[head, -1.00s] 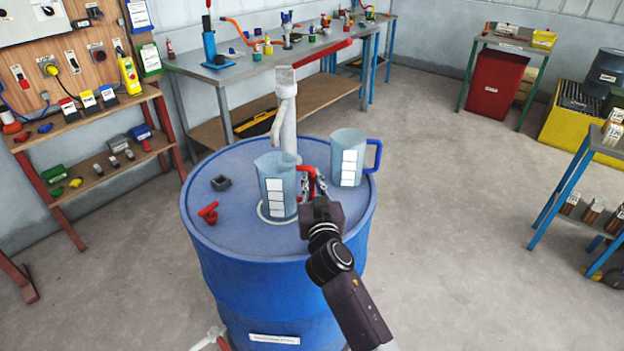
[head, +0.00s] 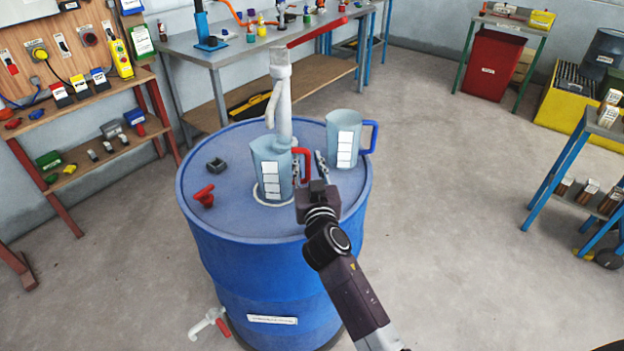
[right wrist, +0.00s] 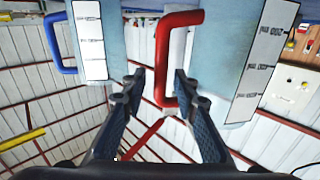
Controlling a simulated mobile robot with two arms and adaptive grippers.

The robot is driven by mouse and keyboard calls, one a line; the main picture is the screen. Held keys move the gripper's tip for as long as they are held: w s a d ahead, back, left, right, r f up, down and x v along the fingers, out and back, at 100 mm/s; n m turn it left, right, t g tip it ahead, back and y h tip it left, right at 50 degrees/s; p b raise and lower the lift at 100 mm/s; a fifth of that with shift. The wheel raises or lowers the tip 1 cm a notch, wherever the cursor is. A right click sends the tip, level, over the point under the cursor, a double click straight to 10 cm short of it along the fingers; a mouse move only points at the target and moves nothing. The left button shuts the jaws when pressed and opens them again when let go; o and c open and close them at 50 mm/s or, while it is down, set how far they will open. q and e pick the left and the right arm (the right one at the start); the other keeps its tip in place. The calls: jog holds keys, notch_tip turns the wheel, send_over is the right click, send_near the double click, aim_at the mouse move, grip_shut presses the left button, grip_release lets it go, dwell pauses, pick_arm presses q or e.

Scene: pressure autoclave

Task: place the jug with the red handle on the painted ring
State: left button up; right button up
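The jug with the red handle (head: 270,172) is pale blue, translucent and upright on the blue drum's lid. Its base stands on the white painted ring (head: 258,199), whose edge shows around it. Its red handle (head: 307,164) points right. My right gripper (head: 314,166) is open at the handle. In the right wrist view, the handle (right wrist: 161,65) shows between the spread fingers (right wrist: 157,82), with visible gaps on both sides. Whether the fingertips reach past the handle is hard to tell. My left gripper is not in view.
A similar jug with a blue handle (head: 343,140) stands behind and right on the drum (head: 235,215). A pale standpipe (head: 281,95) rises just behind the red-handled jug. A red tap-like piece (head: 205,196) and a small dark block (head: 216,165) lie on the left of the lid.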

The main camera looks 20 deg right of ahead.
jog(key=s+a+b, duration=0.1)
jog(key=s+a, duration=0.1)
jog(key=s, duration=0.9)
jog(key=shift+b, duration=0.35)
